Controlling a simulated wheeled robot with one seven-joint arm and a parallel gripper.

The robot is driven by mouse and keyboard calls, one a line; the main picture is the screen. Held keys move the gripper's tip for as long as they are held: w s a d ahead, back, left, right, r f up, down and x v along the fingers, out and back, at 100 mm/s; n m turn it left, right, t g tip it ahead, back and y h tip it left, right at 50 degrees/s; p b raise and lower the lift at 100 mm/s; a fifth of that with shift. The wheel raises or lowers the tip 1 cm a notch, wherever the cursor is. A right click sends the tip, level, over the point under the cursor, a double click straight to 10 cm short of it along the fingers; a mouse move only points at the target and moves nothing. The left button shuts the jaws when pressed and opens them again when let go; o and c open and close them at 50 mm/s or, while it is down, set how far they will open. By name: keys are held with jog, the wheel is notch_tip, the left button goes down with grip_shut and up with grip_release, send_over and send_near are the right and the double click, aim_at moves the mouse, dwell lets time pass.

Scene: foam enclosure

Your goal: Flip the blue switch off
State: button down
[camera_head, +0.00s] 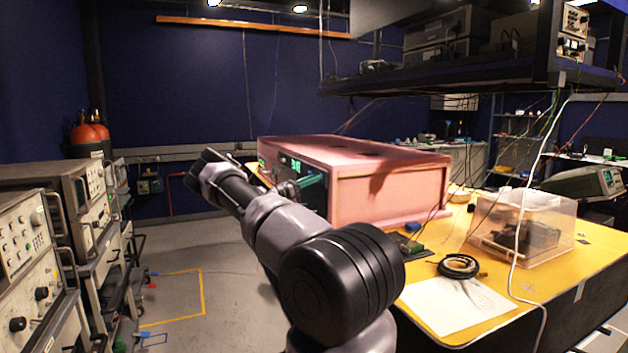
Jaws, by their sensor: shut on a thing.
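The pink foam enclosure (395,198) stands on the yellow-topped table, with a lit green display (290,163) on its left-facing front. I cannot make out the blue switch; my arm covers much of that front. A small teal part (312,181) shows on the front, just right of my gripper. My arm reaches up and left from the bottom middle and bends back at the wrist. My gripper (288,188) is close against the enclosure's front and partly hidden by my arm. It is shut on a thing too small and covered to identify.
A clear plastic box (520,228), a black coil (459,266), a green circuit board (406,244) and a white paper sheet (455,304) lie on the yellow table (590,262). Instrument racks (30,260) stand at the left. The grey floor (225,300) between is open.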

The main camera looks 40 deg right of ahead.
jog(key=c, duration=0.6)
grip_release()
jog(key=shift+c, duration=0.2)
jog(key=v, duration=1.1)
jog(key=shift+d, duration=0.1)
